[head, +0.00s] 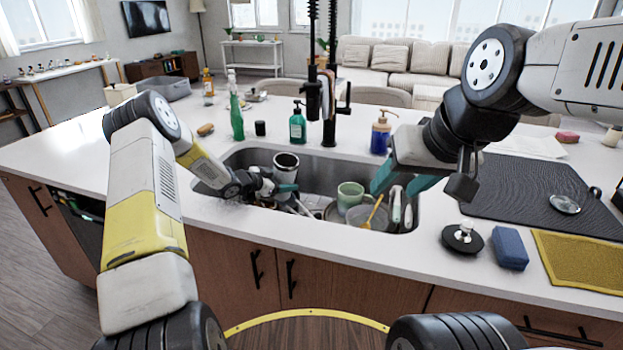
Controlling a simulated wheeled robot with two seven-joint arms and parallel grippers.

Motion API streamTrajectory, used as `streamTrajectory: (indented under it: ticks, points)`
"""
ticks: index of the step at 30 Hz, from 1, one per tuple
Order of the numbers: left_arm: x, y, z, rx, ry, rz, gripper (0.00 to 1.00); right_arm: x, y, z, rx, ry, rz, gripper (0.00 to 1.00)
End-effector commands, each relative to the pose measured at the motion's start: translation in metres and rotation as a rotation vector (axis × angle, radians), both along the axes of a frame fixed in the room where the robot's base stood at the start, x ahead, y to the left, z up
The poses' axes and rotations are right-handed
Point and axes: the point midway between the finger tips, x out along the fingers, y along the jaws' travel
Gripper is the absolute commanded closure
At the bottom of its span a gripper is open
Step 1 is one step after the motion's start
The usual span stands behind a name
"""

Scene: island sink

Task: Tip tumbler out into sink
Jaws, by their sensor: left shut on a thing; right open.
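The tumbler (286,167), steel with a dark rim and dark inside, is at the left part of the sink (330,166). It looks roughly upright, its open top facing up. My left gripper (283,189) is shut on it near its lower part. Whether its base touches the sink floor is hidden. My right gripper (404,184) is open and empty, above the right part of the sink, with its teal fingertips apart.
In the sink are a green mug (349,196), a yellow-handled utensil (373,211) and other dishes. A black faucet (331,110) rises behind it. Soap bottles stand along the back edge. A black drying mat (535,190), blue sponge (509,248) and yellow cloth (580,262) lie right.

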Motion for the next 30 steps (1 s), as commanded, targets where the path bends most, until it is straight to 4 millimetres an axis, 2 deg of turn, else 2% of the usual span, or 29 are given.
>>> streamTrajectory:
  ticks: [6, 20, 27, 30]
  points:
    - [-0.002, -0.004, -0.001, 0.108, -0.091, 0.000, 0.87, 0.000, 0.000, 0.000, 0.000, 0.000, 0.000, 0.50]
    - [-0.010, -0.014, 0.023, 0.328, -0.276, -0.002, 0.87, 0.000, 0.000, 0.000, 0.000, 0.000, 0.000, 0.50]
    - [-0.009, -0.012, 0.020, 0.442, -0.370, -0.002, 0.87, 0.000, 0.000, 0.000, 0.000, 0.000, 0.000, 0.50]
    - [-0.008, -0.010, 0.028, 0.495, -0.418, 0.001, 0.87, 0.000, 0.000, 0.000, 0.000, 0.000, 0.000, 0.50]
